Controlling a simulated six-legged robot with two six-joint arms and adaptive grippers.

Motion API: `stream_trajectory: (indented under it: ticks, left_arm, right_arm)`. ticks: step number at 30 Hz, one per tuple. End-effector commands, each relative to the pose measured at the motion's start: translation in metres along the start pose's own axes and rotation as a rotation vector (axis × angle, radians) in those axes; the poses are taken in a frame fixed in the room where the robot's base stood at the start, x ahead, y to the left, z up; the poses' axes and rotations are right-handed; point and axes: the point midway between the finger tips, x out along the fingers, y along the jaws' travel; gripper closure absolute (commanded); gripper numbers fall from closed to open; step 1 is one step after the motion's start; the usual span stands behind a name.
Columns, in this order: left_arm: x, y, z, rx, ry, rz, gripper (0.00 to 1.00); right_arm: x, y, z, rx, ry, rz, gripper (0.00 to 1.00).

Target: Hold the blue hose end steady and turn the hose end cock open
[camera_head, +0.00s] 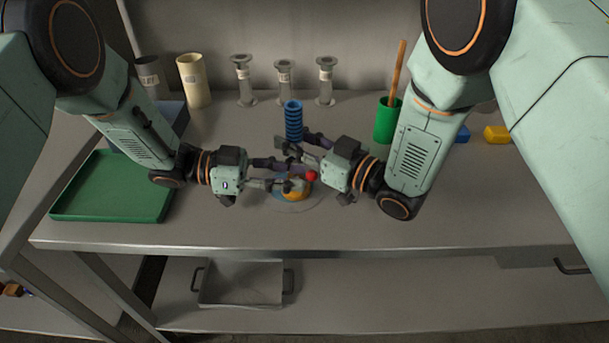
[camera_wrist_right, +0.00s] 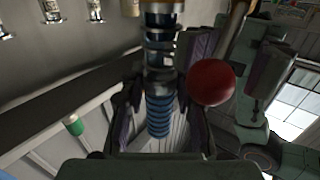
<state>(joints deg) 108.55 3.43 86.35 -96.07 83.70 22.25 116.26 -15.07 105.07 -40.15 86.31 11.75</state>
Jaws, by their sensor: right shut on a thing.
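The blue ribbed hose end (camera_head: 293,120) stands upright near the middle of the bench. In the right wrist view the blue hose (camera_wrist_right: 159,115) runs between my right fingers, below a metal fitting (camera_wrist_right: 160,50). My right gripper (camera_head: 291,146) is shut on the hose end. The cock's red ball knob (camera_head: 311,175) shows just below it, and large at the right in the wrist view (camera_wrist_right: 211,82). My left gripper (camera_head: 282,174) has its fingers apart beside the cock, left of the red knob. Its fingers hide much of the cock's body, so contact is unclear.
An orange-yellow part (camera_head: 295,193) sits low under the grippers. A green tray (camera_head: 110,205) lies at the left. Several glass cylinders (camera_head: 243,82) and a cream beaker (camera_head: 193,80) stand at the back. A green cup (camera_head: 386,122) stands at the right. The front right bench is clear.

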Motion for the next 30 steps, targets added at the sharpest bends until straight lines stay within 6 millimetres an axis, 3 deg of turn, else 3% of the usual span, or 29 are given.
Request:
stream_trajectory:
  ticks: [6, 12, 18, 26, 30]
  left_arm:
    - [-0.048, -0.001, 0.0, 0.001, 0.002, -0.006, 0.7]
    - [-0.077, -0.001, 0.0, 0.001, 0.001, -0.004, 0.7]
    - [-0.088, 0.0, 0.0, 0.0, 0.001, -0.001, 0.7]
    - [-0.088, 0.0, 0.0, 0.0, 0.0, 0.0, 0.7]
    - [-0.088, -0.006, -0.014, 0.028, 0.0, -0.001, 0.7]
  right_arm:
    - [0.0, 0.0, -0.001, -0.001, 0.001, 0.0, 1.0]
    - [0.0, 0.0, -0.001, -0.001, 0.001, 0.0, 1.0]
    - [0.0, 0.0, -0.001, -0.001, 0.001, 0.0, 1.0]
    - [0.0, 0.0, -0.001, -0.001, 0.001, 0.0, 1.0]
    - [0.0, 0.0, -0.001, -0.001, 0.001, 0.0, 1.0]
